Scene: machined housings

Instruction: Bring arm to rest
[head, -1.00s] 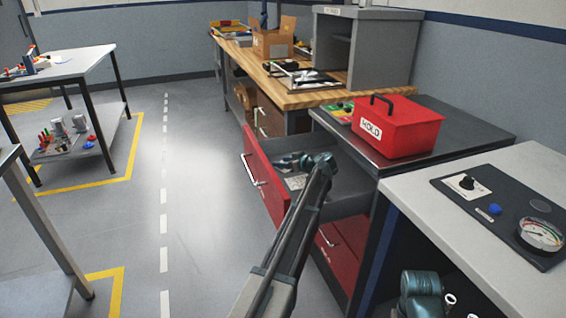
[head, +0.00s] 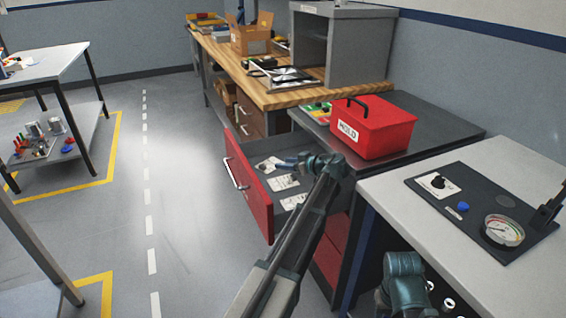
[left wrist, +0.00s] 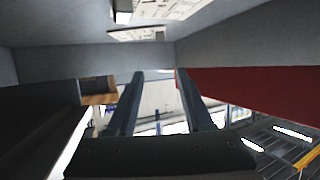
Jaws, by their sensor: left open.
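My left arm comes up from the bottom of the head view, its wrist bent over the open drawer. My left gripper (head: 284,164) is small there and points left, over the drawer. In the left wrist view its two dark fingers (left wrist: 160,88) stand apart with nothing between them. The drawer has a red front (head: 250,185) with a silver handle, and white labelled cards (head: 285,182) lie on its grey floor. The cards also show at the top of the left wrist view (left wrist: 150,32).
A red box marked HOLD (head: 378,128) stands on the dark cabinet top (head: 440,120). A grey bench (head: 400,205) with a gauge panel (head: 480,210) is at the right. A wooden bench (head: 270,98) is behind.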

